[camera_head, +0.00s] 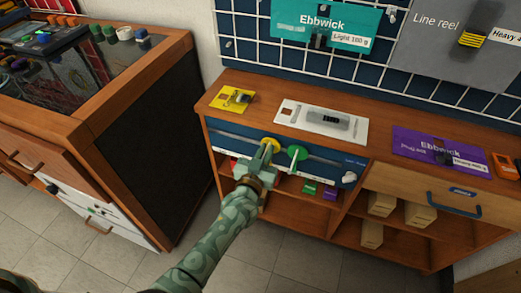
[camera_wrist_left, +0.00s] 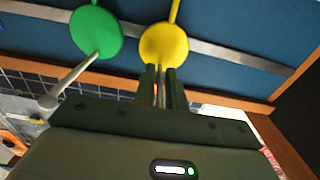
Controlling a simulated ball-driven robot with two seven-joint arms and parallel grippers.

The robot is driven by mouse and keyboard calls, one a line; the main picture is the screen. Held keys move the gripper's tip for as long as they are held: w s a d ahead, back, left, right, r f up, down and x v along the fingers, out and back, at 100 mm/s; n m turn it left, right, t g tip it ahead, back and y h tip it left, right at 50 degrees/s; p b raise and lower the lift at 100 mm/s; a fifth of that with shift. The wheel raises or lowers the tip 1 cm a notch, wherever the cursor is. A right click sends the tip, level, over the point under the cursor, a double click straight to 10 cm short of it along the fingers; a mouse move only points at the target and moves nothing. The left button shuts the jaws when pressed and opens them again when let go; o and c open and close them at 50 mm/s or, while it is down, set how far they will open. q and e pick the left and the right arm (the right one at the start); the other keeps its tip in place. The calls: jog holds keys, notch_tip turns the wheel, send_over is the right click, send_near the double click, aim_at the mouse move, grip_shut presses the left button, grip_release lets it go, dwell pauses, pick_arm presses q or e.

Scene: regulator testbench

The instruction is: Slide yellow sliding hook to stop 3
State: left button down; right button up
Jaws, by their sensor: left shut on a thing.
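The yellow sliding hook (camera_head: 270,145) has a round yellow disc and sits on a grey metal rail (camera_head: 232,136) along a blue panel (camera_head: 327,155). My left gripper (camera_head: 263,163) is shut on the hook's stem, just in front of the disc. The left wrist view shows the yellow disc (camera_wrist_left: 164,46) just beyond the two fingertips (camera_wrist_left: 165,74); the stem between them is mostly hidden. A green sliding hook (camera_head: 297,153) is on the same rail, to the right in the head view, apart from the yellow one. I cannot read any stop numbers. My right gripper is not in view.
The wooden bench top above the rail holds a yellow card (camera_head: 231,99), a white board with a grey device (camera_head: 329,119) and a purple card (camera_head: 443,150). Small coloured boxes (camera_head: 310,187) lie on the shelf below. A dark-sided cabinet (camera_head: 150,140) stands left.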

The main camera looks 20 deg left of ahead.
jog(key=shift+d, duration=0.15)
pick_arm(q)
jog(key=c, duration=1.4)
grip_release()
jog(key=shift+c, duration=0.2)
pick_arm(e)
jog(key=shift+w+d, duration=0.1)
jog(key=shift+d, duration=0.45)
